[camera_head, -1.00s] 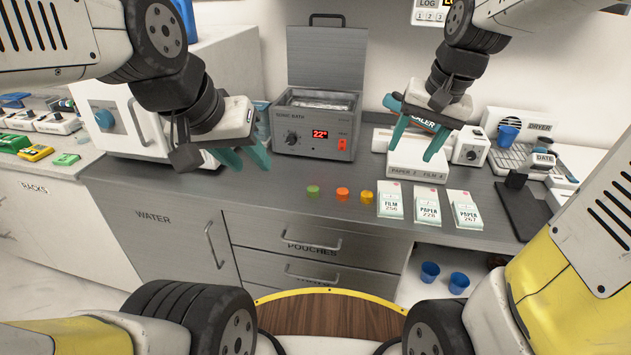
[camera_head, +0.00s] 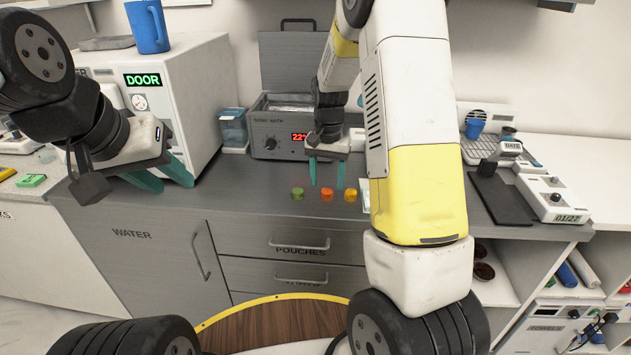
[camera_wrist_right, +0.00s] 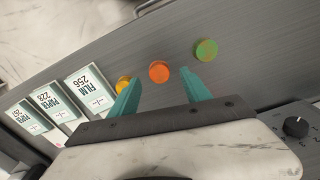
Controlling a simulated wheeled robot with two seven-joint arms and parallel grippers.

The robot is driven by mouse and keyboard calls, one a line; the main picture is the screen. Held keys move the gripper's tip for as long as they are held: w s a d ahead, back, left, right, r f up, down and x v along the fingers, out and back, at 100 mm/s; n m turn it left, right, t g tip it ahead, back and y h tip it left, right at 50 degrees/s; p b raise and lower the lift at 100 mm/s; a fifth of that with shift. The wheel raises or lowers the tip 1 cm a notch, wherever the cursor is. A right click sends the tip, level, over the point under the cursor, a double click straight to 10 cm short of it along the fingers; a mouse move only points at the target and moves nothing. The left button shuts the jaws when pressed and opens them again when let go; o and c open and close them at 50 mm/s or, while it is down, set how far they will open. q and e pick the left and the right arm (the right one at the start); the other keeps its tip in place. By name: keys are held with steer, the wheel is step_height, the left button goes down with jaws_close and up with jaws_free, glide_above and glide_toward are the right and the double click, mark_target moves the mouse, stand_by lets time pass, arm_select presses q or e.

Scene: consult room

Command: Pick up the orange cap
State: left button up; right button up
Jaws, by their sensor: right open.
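The orange cap (camera_head: 327,195) stands on the grey counter between the green cap (camera_head: 297,193) and the yellow cap (camera_head: 350,195). My right gripper (camera_head: 327,184) is open just above and behind the orange cap. In the right wrist view the orange cap (camera_wrist_right: 159,71) lies ahead of the gap between the fingertips of my right gripper (camera_wrist_right: 160,78). There the yellow cap (camera_wrist_right: 123,84) is beside one fingertip, partly hidden by it, and the green cap (camera_wrist_right: 206,49) lies beyond the other. My left gripper (camera_head: 172,182) is open and empty, left of the caps.
The sonic bath (camera_head: 270,138) stands behind the caps. Pouch cards (camera_wrist_right: 90,92) lie beside the yellow cap, mostly hidden by my right arm in the head view. A black mat (camera_head: 508,205) lies to the right. The counter left of the green cap is clear.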

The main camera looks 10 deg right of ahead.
mark_target(327, 191)
steer(key=shift+f, duration=1.5)
jaws_close()
steer(key=shift+r, duration=0.1)
